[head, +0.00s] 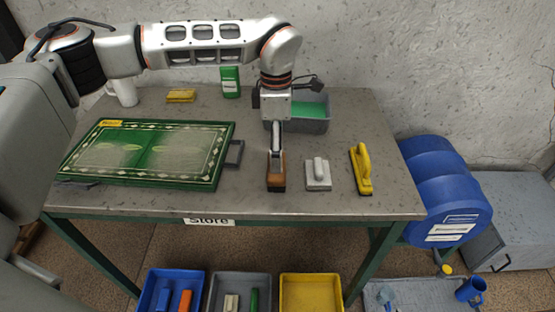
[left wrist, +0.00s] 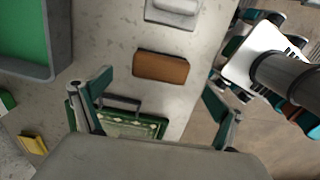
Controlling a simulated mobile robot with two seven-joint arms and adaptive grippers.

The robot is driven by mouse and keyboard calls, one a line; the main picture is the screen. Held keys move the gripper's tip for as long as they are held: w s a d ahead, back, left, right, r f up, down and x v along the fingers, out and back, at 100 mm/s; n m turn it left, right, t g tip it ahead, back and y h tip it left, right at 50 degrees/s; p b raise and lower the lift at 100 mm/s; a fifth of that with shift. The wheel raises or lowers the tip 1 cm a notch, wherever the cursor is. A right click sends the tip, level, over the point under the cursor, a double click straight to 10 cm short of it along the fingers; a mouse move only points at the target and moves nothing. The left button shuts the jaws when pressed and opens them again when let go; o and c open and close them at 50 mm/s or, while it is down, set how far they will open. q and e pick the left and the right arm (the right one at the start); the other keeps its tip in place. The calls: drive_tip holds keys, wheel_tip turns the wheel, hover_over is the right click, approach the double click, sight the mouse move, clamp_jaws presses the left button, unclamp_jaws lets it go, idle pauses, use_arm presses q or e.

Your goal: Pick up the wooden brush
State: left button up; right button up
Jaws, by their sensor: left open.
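In the left wrist view the brush (left wrist: 160,67) lies across the picture, beyond and between the spread fingers of my left gripper (left wrist: 157,88). The fingers are open with nothing between them, apart from the brush. My right gripper is not in view.
A light grey brush (head: 318,176) and a yellow brush (head: 361,170) stand to the right. A grey bin (head: 314,125) with green inside stands behind. Blue (head: 150,300), grey (head: 213,300) and yellow trays (head: 311,276) sit below the front edge.

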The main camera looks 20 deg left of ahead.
sight(275, 182)
use_arm(q)
drive_tip(key=shift+w+a+f, duration=0.1)
drive_tip(key=shift+w+a, duration=0.05)
drive_tip(key=shift+a, duration=0.1)
drive_tip(key=shift+s+d+f, duration=0.1)
drive_tip(key=shift+f, duration=0.55)
drive_tip(key=shift+s+d+f, duration=0.1)
drive_tip(key=shift+f, duration=0.5)
wheel_tip(275, 182, down, 5)
drive_tip(key=shift+s+r, duration=0.1)
drive_tip(key=c, duration=1.3)
